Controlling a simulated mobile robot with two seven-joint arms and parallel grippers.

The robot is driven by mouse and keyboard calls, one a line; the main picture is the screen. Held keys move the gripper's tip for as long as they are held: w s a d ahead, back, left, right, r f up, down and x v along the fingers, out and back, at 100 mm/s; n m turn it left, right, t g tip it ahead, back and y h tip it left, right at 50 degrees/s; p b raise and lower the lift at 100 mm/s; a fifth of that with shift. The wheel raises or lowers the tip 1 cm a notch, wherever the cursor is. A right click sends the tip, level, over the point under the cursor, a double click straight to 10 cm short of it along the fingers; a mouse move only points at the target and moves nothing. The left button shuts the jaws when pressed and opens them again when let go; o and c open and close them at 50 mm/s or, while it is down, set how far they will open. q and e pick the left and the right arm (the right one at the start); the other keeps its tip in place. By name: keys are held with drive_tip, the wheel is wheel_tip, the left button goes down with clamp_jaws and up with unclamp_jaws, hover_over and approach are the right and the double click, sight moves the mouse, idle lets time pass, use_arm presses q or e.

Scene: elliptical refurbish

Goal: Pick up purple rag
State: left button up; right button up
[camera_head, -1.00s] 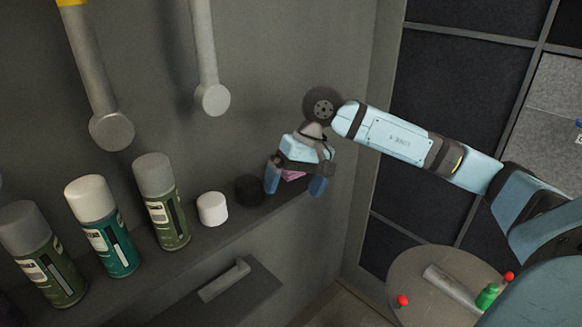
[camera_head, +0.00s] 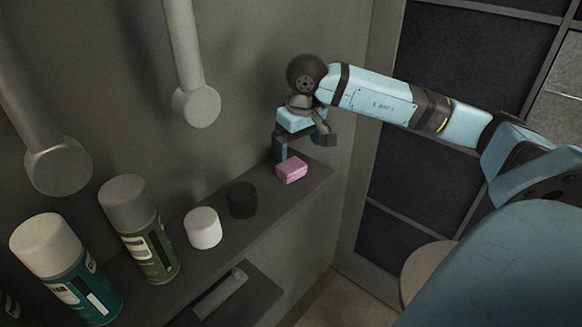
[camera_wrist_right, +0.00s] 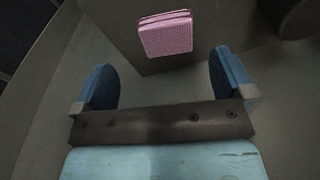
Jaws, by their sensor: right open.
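The purple rag (camera_head: 291,171) is a small pinkish-purple folded block lying on the grey shelf (camera_head: 262,218) near its far right end. It also shows in the right wrist view (camera_wrist_right: 166,35), at the top, ahead of the fingers. My right gripper (camera_head: 303,146) is just above and behind the rag in the head view, with nothing between its fingers. In the right wrist view, its two blue fingers (camera_wrist_right: 163,80) are spread wide apart and the rag lies beyond their tips. My left gripper does not show.
A black cap-like cylinder (camera_head: 242,199), a white cylinder (camera_head: 203,228) and spray cans (camera_head: 140,230) stand in a row along the shelf, left of the rag. Grey rods (camera_head: 190,70) hang on the wall above. A round table (camera_head: 422,268) stands at lower right.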

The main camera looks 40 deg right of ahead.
sight(292, 165)
drive_tip(key=f, duration=0.2)
drive_tip(key=w+f, duration=0.1)
drive_tip(key=f, duration=0.2)
drive_tip(key=w+f+p, duration=0.1)
drive_tip(key=f, duration=0.1)
drive_tip(key=shift+a+f, duration=0.15)
drive_tip(key=shift+a, duration=0.1)
drive_tip(key=shift+s, duration=0.1)
drive_tip(key=shift+c, duration=0.5)
drive_tip(key=c, duration=0.9)
